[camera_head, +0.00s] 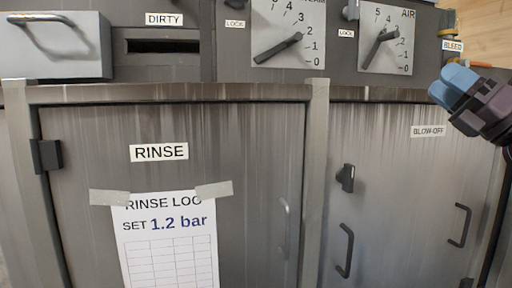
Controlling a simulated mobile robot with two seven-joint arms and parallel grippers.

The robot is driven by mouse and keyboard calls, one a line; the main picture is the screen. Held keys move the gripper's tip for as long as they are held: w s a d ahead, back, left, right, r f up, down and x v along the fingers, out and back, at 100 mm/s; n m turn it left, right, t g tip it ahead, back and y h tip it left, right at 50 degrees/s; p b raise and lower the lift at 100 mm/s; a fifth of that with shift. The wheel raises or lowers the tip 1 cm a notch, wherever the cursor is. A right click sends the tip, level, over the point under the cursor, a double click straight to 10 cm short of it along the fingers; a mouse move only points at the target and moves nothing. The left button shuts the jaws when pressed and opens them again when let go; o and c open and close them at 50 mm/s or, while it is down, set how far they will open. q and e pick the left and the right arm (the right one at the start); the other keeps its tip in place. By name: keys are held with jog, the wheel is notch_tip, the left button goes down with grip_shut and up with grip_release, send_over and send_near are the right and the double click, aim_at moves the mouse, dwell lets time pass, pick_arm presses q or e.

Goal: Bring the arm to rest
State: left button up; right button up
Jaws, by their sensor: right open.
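My right gripper (455,84) is at the right edge of the head view, with blue fingertips pointing up and left. It is open, and I see nothing between its fingers. It is in front of the upper right of the cabinet, above and right of the BLOW-OFF label (428,131) and below the AIR dial (386,38). It appears apart from both. My left gripper does not show.
The grey cabinet has a RINSE door (80,200) with a taped RINSE LOG sheet (165,245) reading SET 1.2 bar. Handles (458,225) stick out at the lower right. A second dial (287,35) and a drawer (55,60) sit above.

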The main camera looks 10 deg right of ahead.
jog(key=w+d+f+m+t+h, duration=0.1)
jog(key=w+d+f+m+h, duration=0.1)
jog(key=f+m+h, duration=0.5)
jog(key=w+d+f+m+t+h, duration=0.1)
jog(key=w+f+m+h, duration=0.15)
jog(key=f+m, duration=0.9)
jog(key=w+d+f+m+t+h, duration=0.15)
jog(key=f+m+h, duration=0.4)
jog(key=f, duration=0.65)
jog(key=s+a+f+m+g+h, duration=0.1)
jog(key=s+a+f+m+g, duration=0.15)
jog(key=f, duration=0.75)
jog(key=s+a+f+m+g+h, duration=0.1)
jog(key=s+f+m+g, duration=0.2)
jog(key=f, duration=0.7)
jog(key=s+a+f+m+g, duration=0.3)
jog(key=s+a+f, duration=0.3)
jog(key=s+f, duration=0.3)
jog(key=s+a+f+m+g, duration=0.2)
jog(key=s+a+f+m, duration=0.1)
jog(key=s+a+f, duration=0.4)
jog(key=s+f, duration=0.3)
jog(key=f, duration=0.2)
jog(key=shift+s+f+m+g, duration=0.2)
jog(key=shift+f+m+g, duration=0.15)
jog(key=shift+f+g, duration=0.05)
jog(key=shift+c, duration=0.3)
